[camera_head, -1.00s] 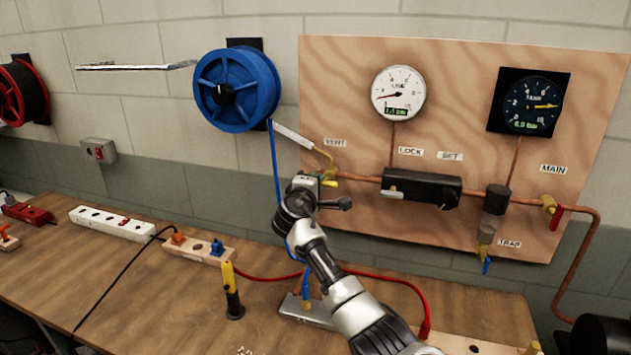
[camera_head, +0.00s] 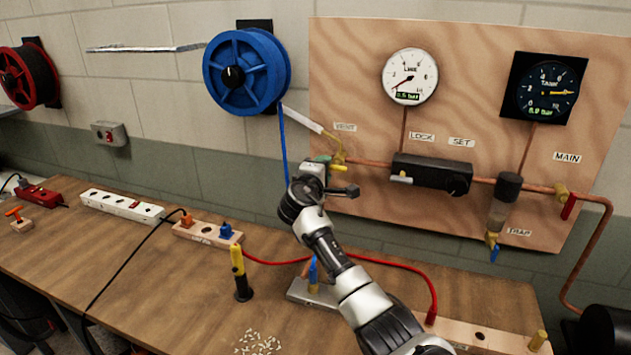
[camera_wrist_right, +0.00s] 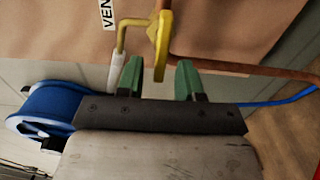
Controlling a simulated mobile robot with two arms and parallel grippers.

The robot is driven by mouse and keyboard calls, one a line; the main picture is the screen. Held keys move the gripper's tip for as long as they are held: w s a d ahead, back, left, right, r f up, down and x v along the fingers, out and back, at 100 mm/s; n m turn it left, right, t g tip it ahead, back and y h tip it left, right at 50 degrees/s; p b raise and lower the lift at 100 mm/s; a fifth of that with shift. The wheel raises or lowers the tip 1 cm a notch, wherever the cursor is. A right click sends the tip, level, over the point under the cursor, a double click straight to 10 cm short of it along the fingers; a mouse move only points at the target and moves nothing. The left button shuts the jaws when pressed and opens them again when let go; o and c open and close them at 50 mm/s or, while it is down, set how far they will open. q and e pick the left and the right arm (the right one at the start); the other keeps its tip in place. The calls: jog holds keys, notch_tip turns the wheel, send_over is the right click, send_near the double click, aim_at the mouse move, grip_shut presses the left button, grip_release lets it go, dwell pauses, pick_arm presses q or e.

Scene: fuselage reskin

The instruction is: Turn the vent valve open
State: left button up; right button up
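The vent valve (camera_head: 339,157) sits under the VENT label (camera_head: 345,127) at the left end of the copper pipe, partly hidden by my right gripper (camera_head: 328,172). In the right wrist view its yellow handle (camera_wrist_right: 162,45) points down the picture, its lower end in the gap between the green fingertips of the right gripper (camera_wrist_right: 158,75). The fingers are apart, with a visible gap on both sides of the handle. My left gripper is not in view.
A white tube (camera_head: 302,119) runs up left from the valve, close to the blue hose reel (camera_head: 246,68). The black regulator (camera_head: 432,175), trap (camera_head: 506,192) and red main handle (camera_head: 570,207) are to the right. A yellow-black tool (camera_head: 240,272) stands on the bench (camera_head: 150,270).

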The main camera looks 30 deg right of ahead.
jog(key=b+v, duration=0.2)
jog(key=v, duration=0.7)
jog(key=shift+s+a, duration=0.2)
jog(key=shift+f, duration=0.1)
